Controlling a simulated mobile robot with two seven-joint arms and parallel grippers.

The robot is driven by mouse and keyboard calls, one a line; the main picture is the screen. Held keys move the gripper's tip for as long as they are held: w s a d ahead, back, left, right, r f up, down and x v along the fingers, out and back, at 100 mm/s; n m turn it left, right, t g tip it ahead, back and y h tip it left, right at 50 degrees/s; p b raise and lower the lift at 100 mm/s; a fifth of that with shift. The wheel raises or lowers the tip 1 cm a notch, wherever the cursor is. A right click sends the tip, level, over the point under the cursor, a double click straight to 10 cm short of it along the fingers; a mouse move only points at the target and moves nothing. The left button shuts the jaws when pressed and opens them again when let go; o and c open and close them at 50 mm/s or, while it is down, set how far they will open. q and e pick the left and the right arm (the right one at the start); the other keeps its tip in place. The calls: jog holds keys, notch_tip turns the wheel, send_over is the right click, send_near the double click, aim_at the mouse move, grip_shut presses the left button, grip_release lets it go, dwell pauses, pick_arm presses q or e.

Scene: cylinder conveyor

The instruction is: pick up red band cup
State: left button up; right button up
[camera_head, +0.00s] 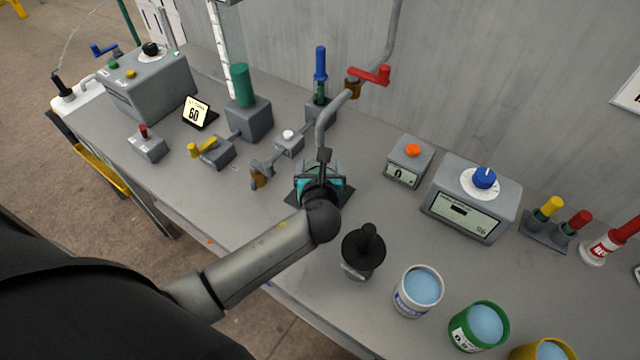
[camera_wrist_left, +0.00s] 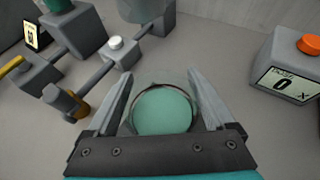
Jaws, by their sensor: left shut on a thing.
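In the left wrist view, a round clear cup (camera_wrist_left: 163,110) with green liquid and a thin dark rim sits between the two fingers of my left gripper (camera_wrist_left: 162,100). The fingers are shut on its sides. Its outer wall is hidden, so I cannot see a red band. In the head view my left gripper (camera_head: 320,178) is over a dark square pad (camera_head: 344,196) below the curved spout, and it hides the cup. I cannot tell whether the cup touches the pad. My right gripper is not in view.
A white cup (camera_head: 407,307), a green cup (camera_head: 462,340) and a yellow cup (camera_head: 520,352) with blue liquid stand at the front right. A black knobbed object (camera_head: 363,258) stands near my left arm. A grey spout (camera_head: 326,120) with red handle (camera_head: 372,75) rises behind the gripper.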

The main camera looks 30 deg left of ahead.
pick_arm(q)
grip_shut()
jog(key=shift+r, duration=0.5)
notch_tip(320, 180, up, 3)
jog(key=shift+f+p, duration=0.15)
jog(key=shift+p, duration=0.65)
jog(key=s+a, duration=0.2)
jog(key=s, duration=1.5)
jog(key=shift+s+a+p, duration=0.25)
jog(key=shift+s+p, duration=0.1)
jog(key=shift+s, duration=0.05)
